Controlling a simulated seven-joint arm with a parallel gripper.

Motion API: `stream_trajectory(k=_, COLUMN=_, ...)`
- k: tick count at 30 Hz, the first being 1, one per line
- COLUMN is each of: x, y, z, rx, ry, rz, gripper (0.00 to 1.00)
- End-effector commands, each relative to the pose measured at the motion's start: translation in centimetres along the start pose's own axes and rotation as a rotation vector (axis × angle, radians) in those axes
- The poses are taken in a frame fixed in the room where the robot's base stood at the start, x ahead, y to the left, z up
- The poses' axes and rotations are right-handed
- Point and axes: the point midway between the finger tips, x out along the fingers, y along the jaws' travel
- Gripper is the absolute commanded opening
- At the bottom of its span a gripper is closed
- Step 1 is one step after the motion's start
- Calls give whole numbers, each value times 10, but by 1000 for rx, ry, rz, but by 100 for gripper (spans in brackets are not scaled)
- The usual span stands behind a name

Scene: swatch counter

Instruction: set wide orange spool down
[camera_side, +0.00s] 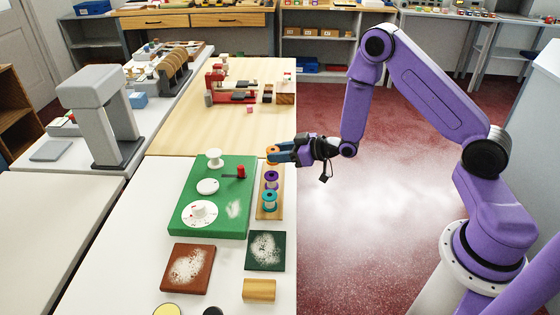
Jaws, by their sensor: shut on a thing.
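My gripper (282,152) is shut on a small orange spool (272,153). It holds the spool at the far end of a narrow wooden strip (263,209). Whether the spool touches the strip or hangs just above it, I cannot tell. The gripper fingers hide part of the spool. A purple spool (271,180) and a teal spool (270,201) stand upright on the same strip, nearer the camera.
A green board (228,219) with white discs and a red-knobbed part lies left of the strip. A dark green square (266,250), a brown square (188,268) and a wooden block (259,290) lie nearer the camera. The pale wooden tabletop (200,135) beyond is mostly clear.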

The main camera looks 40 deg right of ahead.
Motion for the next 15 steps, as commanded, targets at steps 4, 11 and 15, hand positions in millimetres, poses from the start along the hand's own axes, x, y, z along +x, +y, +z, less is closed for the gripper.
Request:
stream_trajectory(k=4, x=6, y=0, z=18, rx=1, ry=-2, rz=0, gripper=12)
stream_trajectory(k=11, x=10, y=0, z=26, rx=-1, ry=1, rz=0, gripper=12)
stream_trajectory(k=15, x=10, y=0, z=25, rx=-1, ry=1, rz=0, gripper=12)
